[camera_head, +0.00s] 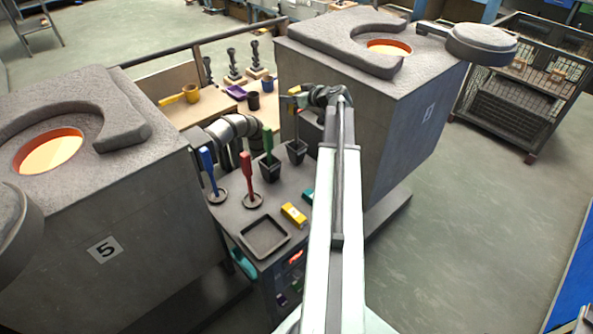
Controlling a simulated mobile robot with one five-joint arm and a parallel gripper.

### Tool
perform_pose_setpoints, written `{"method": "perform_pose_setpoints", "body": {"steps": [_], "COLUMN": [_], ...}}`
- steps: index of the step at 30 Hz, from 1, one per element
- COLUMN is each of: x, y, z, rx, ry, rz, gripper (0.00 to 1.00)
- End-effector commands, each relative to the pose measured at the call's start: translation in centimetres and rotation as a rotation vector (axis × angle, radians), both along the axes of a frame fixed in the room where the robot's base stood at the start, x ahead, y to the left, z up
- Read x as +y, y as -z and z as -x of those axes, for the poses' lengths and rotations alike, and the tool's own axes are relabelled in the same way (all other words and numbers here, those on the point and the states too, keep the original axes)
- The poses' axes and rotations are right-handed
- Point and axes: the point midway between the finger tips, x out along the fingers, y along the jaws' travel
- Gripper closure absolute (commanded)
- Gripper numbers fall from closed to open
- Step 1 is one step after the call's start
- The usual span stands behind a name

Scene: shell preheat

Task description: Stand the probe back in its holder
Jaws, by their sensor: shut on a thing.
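My gripper (303,95) is at the far end of my arm, beside the front face of the right furnace block. It is shut on the probe, whose yellow handle (293,92) shows at the jaws. A thin shaft seems to run down from it toward a dark square holder (296,152) on the small grey table. I cannot tell whether its tip is inside the holder or just above it. A green-handled tool (268,140) stands in a similar dark holder (270,171) to the left. Blue-handled (207,165) and red-handled (247,172) tools stand upright on round bases.
The table also holds an empty square tray (265,237) and a yellow block (294,214). Furnace blocks stand left (100,220) and right (370,120). A wooden bench (190,112) with cups is behind. A wire cage (525,85) stands far right; floor before it is clear.

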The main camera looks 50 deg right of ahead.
Motion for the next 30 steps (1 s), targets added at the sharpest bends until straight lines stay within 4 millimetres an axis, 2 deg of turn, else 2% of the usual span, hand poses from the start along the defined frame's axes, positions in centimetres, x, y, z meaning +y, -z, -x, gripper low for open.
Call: {"method": "perform_pose_setpoints", "body": {"steps": [5, 13, 19, 26, 30], "x": [0.0, 0.1, 0.1, 0.1, 0.1], "y": [0.7, 6.2, 6.3, 10.0, 10.0], "z": [0.0, 0.0, -0.1, -0.1, -0.1], "rx": [0.000, -0.001, -0.001, -0.001, -0.001], "ry": [0.000, 0.000, -0.001, -0.001, -0.001], "rz": [0.001, 0.000, 0.000, 0.000, 0.000], "gripper": [0.90, 0.90, 0.90, 0.90, 0.90]}}
